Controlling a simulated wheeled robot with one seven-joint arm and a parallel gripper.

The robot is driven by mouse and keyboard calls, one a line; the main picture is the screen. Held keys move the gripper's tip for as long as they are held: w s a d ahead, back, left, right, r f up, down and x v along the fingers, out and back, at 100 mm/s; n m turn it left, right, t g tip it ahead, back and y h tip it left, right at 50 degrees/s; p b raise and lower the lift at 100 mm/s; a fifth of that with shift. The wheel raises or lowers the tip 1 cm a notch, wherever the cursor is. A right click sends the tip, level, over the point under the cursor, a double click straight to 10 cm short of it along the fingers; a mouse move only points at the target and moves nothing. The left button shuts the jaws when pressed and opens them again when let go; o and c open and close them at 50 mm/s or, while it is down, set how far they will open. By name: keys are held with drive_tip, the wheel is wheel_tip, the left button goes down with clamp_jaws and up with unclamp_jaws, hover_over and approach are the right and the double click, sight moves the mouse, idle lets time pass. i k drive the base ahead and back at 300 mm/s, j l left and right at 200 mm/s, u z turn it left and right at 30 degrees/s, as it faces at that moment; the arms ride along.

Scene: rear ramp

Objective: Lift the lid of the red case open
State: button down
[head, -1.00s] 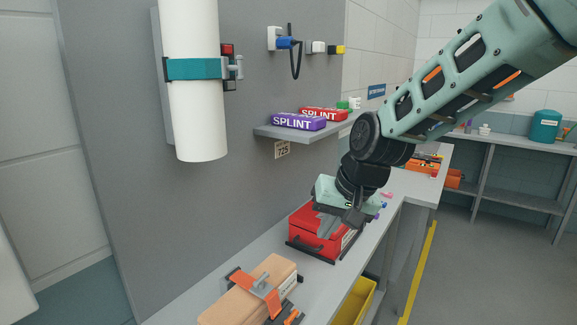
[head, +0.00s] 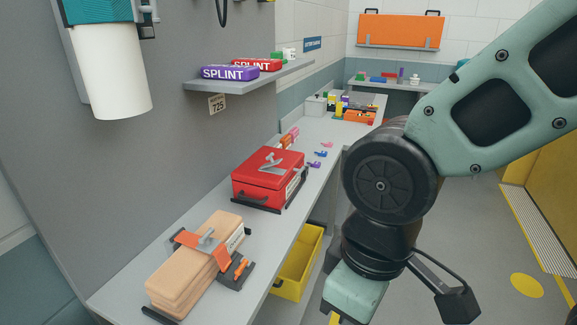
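The red case (head: 258,190) stands on the grey bench in the head view, left of my arm. Its lid (head: 256,171) looks shut. A grey handle-like fitting (head: 284,160) sits on top of the lid. My gripper (head: 355,297) hangs at the bottom edge of the view, to the right of the case and apart from it.
A tan case (head: 172,289) with an orange strap is on the near bench. A yellow bin (head: 298,262) sits below the bench. A wall shelf (head: 250,82) with splint boxes hangs above. Small coloured items lie behind the red case. Open floor lies to the right.

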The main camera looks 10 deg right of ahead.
sight(275, 177)
drive_tip(key=i+l+u, duration=0.1)
drive_tip(key=u, duration=0.25)
drive_tip(key=i+l+u, duration=0.15)
drive_tip(key=u, duration=0.2)
drive_tip(key=i+l+u, duration=0.2)
drive_tip(key=u, duration=0.15)
